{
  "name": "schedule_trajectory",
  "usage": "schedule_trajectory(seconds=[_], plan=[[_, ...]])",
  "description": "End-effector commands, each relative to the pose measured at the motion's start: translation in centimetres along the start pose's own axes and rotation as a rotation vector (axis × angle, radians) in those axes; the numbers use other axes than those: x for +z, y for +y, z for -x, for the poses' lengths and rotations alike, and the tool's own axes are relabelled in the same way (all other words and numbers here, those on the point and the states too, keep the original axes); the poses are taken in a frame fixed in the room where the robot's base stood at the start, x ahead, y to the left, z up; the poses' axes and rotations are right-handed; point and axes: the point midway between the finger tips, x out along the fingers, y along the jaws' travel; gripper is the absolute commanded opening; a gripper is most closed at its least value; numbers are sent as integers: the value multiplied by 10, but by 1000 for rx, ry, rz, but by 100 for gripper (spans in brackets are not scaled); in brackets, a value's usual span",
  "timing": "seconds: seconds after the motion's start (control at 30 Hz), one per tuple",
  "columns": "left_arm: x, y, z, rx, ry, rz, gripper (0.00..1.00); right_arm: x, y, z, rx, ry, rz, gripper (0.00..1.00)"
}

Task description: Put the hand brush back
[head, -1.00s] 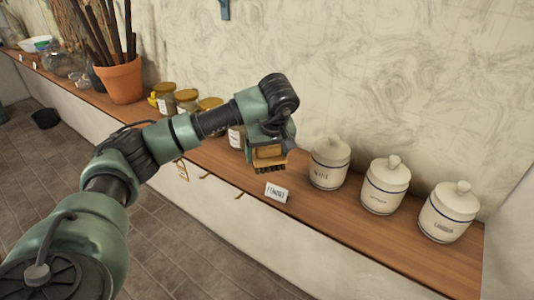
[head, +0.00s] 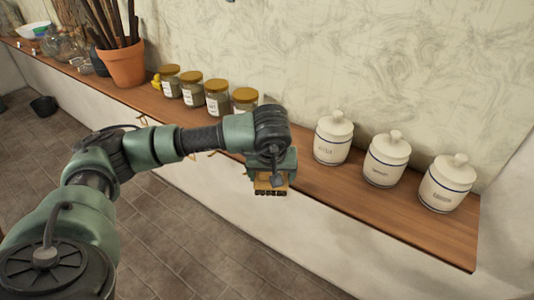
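The hand brush (head: 270,186) has a light wooden body and dark bristles pointing down. My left gripper (head: 271,173) appears shut on its top. In the head view the brush is in front of the shelf's front edge, left of the white jars. Whether it touches the shelf I cannot tell. My gripper hides part of the brush and the shelf behind it. My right gripper is not in view.
A long wooden shelf (head: 420,228) runs along the wall. Several gold-lidded glass jars (head: 217,98) and a terracotta pot (head: 124,65) stand to the left. Small hooks (head: 143,119) line the shelf front.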

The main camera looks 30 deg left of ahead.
Motion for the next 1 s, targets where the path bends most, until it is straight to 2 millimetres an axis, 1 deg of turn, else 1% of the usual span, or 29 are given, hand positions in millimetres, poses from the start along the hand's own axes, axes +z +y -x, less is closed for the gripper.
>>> schedule_trajectory(seconds=[0.03, 0.3, 0.5, 0.63, 0.7, 0.9, 0.93, 1.0], plan=[[16, 2, -2, 16, -3, -42, 43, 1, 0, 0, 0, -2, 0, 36], [94, 23, -13, 113, -5, -269, 43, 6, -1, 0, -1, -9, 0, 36], [145, 36, -21, 175, -5, -417, 43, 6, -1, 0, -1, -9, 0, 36], [173, 42, -25, 209, -5, -500, 43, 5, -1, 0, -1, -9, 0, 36], [170, 43, -25, 209, -2, -493, 43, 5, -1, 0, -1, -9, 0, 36], [170, 42, -25, 205, -5, -488, 43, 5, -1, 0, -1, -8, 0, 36], [174, 42, -37, 203, -2, -490, 43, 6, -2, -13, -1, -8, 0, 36], [177, 42, -48, 203, 1, -490, 43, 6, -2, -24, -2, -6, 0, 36]])
